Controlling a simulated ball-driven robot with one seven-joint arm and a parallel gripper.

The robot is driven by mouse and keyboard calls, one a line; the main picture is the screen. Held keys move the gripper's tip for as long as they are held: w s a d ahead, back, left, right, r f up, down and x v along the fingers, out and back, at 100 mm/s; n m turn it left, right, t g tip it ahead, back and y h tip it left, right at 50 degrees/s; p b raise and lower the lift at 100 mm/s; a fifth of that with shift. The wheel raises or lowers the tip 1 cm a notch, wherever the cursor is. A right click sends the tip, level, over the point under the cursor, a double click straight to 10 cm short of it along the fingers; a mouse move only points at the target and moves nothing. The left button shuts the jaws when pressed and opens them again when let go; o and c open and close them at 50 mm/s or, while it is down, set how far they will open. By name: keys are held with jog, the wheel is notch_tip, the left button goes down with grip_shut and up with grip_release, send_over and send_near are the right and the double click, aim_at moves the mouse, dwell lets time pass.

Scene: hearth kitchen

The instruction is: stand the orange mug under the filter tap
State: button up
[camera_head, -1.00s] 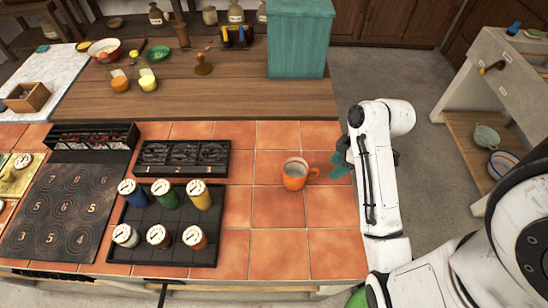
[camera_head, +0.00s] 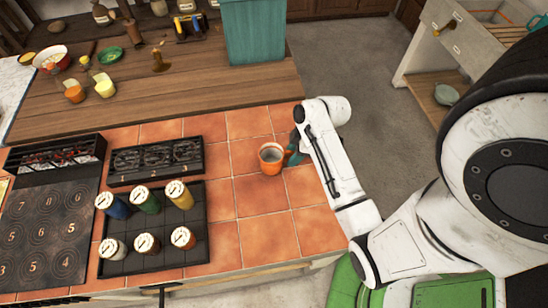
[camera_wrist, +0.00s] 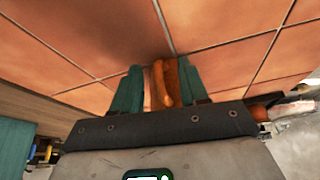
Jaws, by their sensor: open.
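The orange mug (camera_head: 270,160) stands upright on the terracotta tiles, near their right edge, with a grey inside. My gripper (camera_head: 293,154) is at its right side, where the handle is now largely hidden by the teal fingers. In the wrist view the open teal fingers of my gripper (camera_wrist: 161,88) lie either side of an orange part of the mug (camera_wrist: 171,82), apparently its handle, with gaps visible; contact cannot be told. I cannot make out a filter tap for certain.
A black tray (camera_head: 163,222) with several lidded jars is left of the mug, beside a small burner unit (camera_head: 155,160). A teal box (camera_head: 254,30) stands on the wooden counter (camera_head: 205,90) behind. A pale sink unit (camera_head: 462,28) is at upper right. Tiles around the mug are clear.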

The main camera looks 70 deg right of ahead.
jog(key=shift+w+a+f, duration=0.1)
jog(key=shift+w+f, duration=0.1)
jog(key=shift+f, duration=0.3)
grip_shut()
